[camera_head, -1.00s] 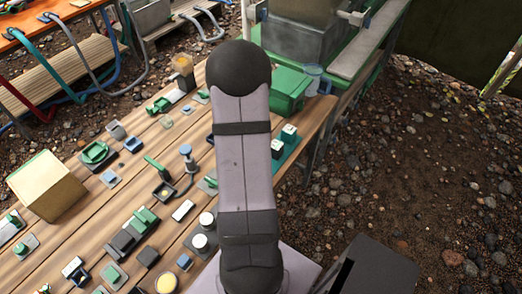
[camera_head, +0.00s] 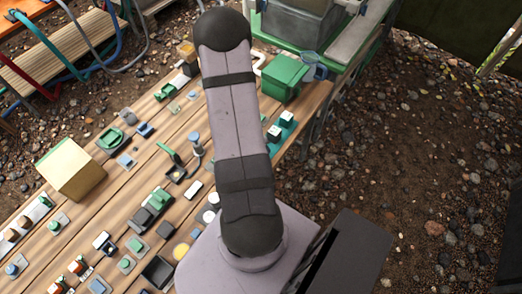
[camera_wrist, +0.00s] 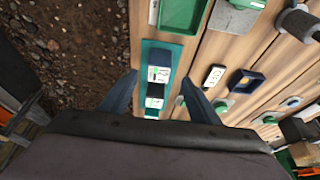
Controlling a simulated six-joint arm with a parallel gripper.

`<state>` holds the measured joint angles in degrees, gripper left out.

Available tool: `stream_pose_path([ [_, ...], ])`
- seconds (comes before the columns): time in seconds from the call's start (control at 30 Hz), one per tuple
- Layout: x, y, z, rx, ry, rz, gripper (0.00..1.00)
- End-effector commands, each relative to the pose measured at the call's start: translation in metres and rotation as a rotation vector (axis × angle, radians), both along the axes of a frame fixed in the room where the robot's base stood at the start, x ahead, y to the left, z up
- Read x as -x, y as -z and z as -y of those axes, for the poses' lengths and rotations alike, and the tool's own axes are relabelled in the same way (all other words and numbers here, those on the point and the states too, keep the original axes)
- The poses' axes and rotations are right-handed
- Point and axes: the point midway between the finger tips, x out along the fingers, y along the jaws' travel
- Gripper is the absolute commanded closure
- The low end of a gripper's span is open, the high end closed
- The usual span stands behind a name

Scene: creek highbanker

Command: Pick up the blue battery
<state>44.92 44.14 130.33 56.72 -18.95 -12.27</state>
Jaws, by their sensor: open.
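My gripper (camera_wrist: 160,97) is open and empty in the wrist view, its two dark blue-grey fingers apart. A teal tray (camera_wrist: 161,47) lies on the wooden table between and beyond the fingertips. Two small blocks with white and dark faces stand on it, a farther one (camera_wrist: 158,74) and a nearer one (camera_wrist: 154,102). I cannot tell which, if either, is the blue battery. My arm hides the gripper in the head view.
A green bin (camera_head: 284,78) and a blue-grey mug (camera_head: 313,66) stand beyond the tray. Gravel (camera_wrist: 70,40) lies past the table edge.

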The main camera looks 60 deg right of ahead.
Motion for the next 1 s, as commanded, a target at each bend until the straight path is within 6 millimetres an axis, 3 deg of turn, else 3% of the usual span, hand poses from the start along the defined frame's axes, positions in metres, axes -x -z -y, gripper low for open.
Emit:
stream_pose_path([
  [0.37,0.001,0.016,0.007,0.0,-0.002,-0.001,0.44],
  [0.8,0.003,0.055,0.024,0.0,-0.002,-0.001,0.44],
  [1.0,0.002,0.058,0.026,0.001,-0.003,0.001,0.44],
])
